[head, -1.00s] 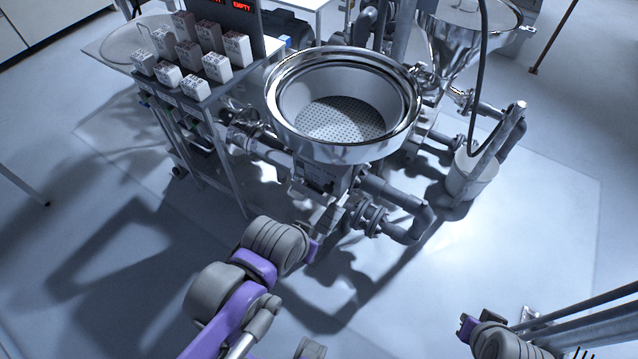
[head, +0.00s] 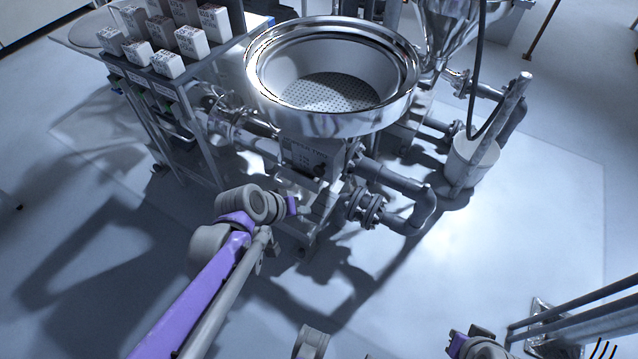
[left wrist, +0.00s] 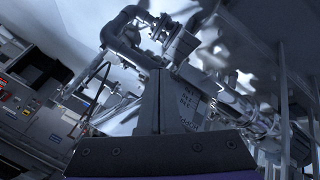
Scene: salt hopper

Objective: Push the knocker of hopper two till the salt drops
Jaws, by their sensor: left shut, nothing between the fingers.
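The nearest hopper (head: 335,92) is a wide steel bowl with a perforated bottom and no salt visible in it. Its number cannot be read. A printed box (head: 312,158) sits under the bowl. My left gripper (head: 304,207) is low at the front of this hopper's base, below the box, shut and empty. Its dark shut fingers (left wrist: 150,105) also point toward the machinery in the left wrist view. I cannot make out a knocker or whether the fingers touch anything. My right arm shows at the bottom right, but its fingers do not.
A second steel hopper (head: 450,25) stands behind to the right. Thick grey pipes (head: 400,185) run right of the base, near a white bucket (head: 472,160). A rack with several white boxes (head: 165,63) stands left. The front floor is clear.

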